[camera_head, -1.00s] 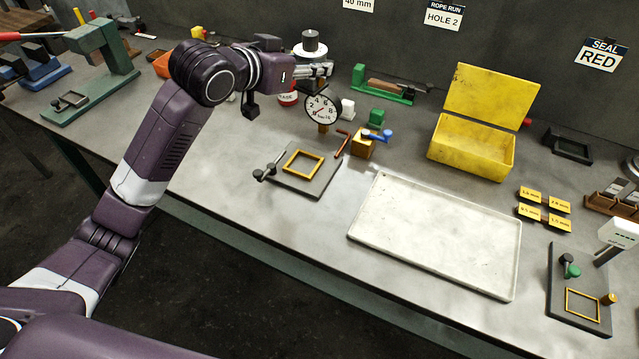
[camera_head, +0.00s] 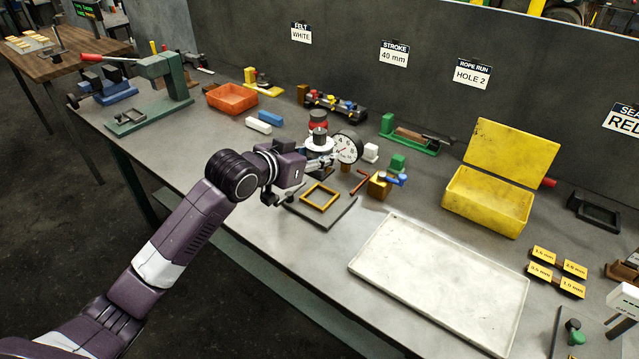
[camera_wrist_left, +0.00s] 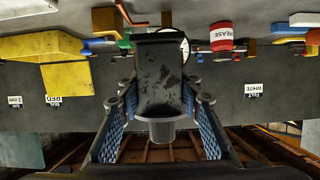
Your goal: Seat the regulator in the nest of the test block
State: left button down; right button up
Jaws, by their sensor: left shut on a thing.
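My left gripper (camera_head: 322,160) is shut on a part I take as the regulator. In the head view the regulator (camera_head: 319,142) shows a white disc with a grey knob on top. In the left wrist view the regulator (camera_wrist_left: 160,75) is a dark, speckled body with a grey round end, between blue-padded fingers (camera_wrist_left: 160,125). A dark plate with an orange square frame (camera_head: 321,197) lies just below and in front of the gripper; it may be the test block's nest, but I cannot tell. The regulator appears above the table. My right gripper is not in view.
A round dial gauge (camera_head: 347,148) stands close behind the gripper, right of it. A brass-coloured block (camera_head: 378,188) with a blue lever and a red rod (camera_head: 357,184) are to the right. A red-banded can (camera_head: 318,120) stands behind. A white tray (camera_head: 440,280) is empty.

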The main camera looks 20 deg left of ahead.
pick_arm(q)
notch_tip(320, 180, down, 8)
jog(key=shift+f, duration=0.15)
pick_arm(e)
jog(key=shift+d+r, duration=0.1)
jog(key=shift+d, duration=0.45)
pick_arm(q)
jog(key=shift+f, duration=0.1)
jog(key=c, duration=1.4)
grip_release()
jog(key=shift+f, duration=0.15)
jog(key=shift+s+r, duration=0.1)
jog(key=shift+r, duration=0.1)
jog(key=v, duration=1.2)
jog(key=shift+f+b, duration=0.1)
jog(key=shift+b, duration=0.2)
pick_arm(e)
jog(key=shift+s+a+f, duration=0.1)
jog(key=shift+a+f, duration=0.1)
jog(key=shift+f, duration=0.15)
